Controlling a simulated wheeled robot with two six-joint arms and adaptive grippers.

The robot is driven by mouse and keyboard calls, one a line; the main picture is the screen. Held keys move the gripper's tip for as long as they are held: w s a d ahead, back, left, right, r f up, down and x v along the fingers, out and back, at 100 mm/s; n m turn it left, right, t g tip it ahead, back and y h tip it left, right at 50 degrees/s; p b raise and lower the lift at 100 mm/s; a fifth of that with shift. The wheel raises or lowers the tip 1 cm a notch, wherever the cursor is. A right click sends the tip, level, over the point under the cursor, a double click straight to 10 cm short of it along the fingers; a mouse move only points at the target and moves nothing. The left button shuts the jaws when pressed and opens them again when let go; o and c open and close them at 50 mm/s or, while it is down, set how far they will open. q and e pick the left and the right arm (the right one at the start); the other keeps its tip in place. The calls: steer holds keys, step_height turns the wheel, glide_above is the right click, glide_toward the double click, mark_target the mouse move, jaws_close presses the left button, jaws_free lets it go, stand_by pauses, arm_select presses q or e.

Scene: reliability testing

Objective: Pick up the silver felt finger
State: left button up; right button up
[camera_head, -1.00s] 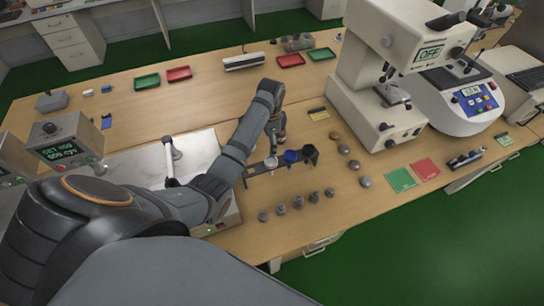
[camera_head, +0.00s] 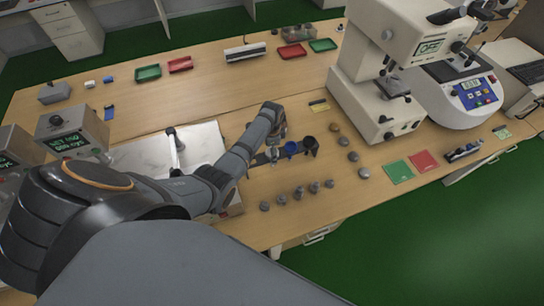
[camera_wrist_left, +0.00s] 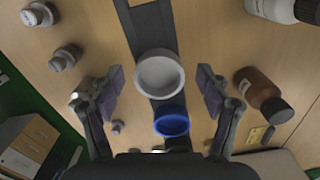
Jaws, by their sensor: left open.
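I cannot tell which object is the silver felt finger. Several small grey knobbed pieces (camera_head: 298,193) stand in a row near the table's front edge; pale grey ones (camera_wrist_left: 65,57) show at the left in the left wrist view. My left gripper (camera_head: 273,152) is low over a dark holder strip (camera_head: 259,159). In the left wrist view its open fingers (camera_wrist_left: 163,92) lie on either side of a white cup (camera_wrist_left: 178,73), not closed on it. A blue cup (camera_wrist_left: 171,120) is beside it, also in the head view (camera_head: 291,148). My right gripper is out of view.
A dark cup (camera_head: 310,147) stands right of the blue one. Several round pieces (camera_head: 352,157) lie farther right, before a large white tester (camera_head: 370,80). A brown bottle (camera_wrist_left: 262,95) shows in the wrist view.

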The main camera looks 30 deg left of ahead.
arm_select(q)
steer(key=c, duration=1.3)
steer(key=shift+o, duration=0.2)
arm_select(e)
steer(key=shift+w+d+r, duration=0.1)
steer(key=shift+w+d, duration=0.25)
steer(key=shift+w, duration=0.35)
arm_select(q)
steer(key=shift+r, duration=0.1)
step_height(320, 180, up, 18)
steer(key=shift+b, duration=0.35)
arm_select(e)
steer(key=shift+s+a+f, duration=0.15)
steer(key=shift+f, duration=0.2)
